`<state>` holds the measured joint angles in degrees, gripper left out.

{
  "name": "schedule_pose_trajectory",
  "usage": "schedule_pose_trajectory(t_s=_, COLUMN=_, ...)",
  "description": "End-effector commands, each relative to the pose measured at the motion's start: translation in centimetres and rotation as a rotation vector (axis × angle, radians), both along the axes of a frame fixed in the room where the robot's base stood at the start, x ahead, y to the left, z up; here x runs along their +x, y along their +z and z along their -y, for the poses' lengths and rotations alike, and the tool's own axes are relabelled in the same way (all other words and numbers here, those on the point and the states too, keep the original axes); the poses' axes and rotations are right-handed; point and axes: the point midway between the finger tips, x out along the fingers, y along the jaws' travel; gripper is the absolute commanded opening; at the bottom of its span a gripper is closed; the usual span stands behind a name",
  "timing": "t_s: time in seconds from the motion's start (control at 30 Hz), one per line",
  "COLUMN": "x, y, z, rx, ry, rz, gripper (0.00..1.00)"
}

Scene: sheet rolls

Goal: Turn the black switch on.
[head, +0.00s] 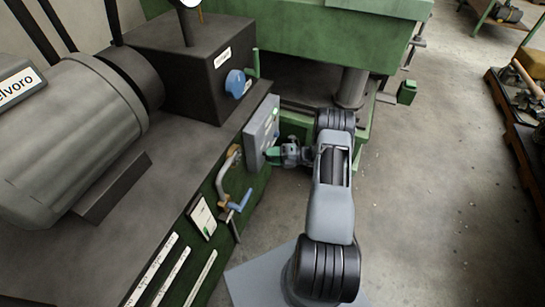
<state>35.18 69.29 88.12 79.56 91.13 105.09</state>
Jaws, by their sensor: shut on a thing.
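A grey control box (259,128) is mounted on the green side of the machine, left of my arm. My gripper (272,155) is at the lower right part of its face, with green-tipped fingers shut and pointing left. The black switch is too small and too covered by the fingers to make out, and its position cannot be read. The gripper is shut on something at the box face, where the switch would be.
A bent pipe with a blue lever (240,201) sticks out of the machine side below the box. A blue knob (235,83) is above it. A green press (290,38) with a steel column (352,88) stands behind. The floor at right is clear up to a tool rack (522,125).

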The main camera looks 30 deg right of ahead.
Motion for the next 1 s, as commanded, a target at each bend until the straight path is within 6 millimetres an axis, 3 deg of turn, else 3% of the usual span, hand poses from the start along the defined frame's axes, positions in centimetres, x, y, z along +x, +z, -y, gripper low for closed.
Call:
schedule_pose_trajectory(t_s=0.53, x=-0.03, y=-0.07, z=-0.04, rx=0.017, ry=0.0, rz=-0.017, gripper=0.29)
schedule_pose_trajectory(t_s=0.57, x=-0.03, y=-0.07, z=-0.04, rx=0.016, ry=0.0, rz=-0.016, gripper=0.55)
schedule_pose_trajectory(t_s=0.6, x=-0.03, y=-0.07, z=-0.04, rx=0.016, ry=0.0, rz=-0.016, gripper=0.58)
schedule_pose_trajectory(t_s=0.8, x=-0.01, y=-0.03, z=-0.02, rx=0.014, ry=0.0, rz=-0.014, gripper=0.78)
schedule_pose_trajectory(t_s=1.0, x=0.0, y=-0.01, z=0.0, rx=0.014, ry=-0.001, rz=-0.013, gripper=0.78)
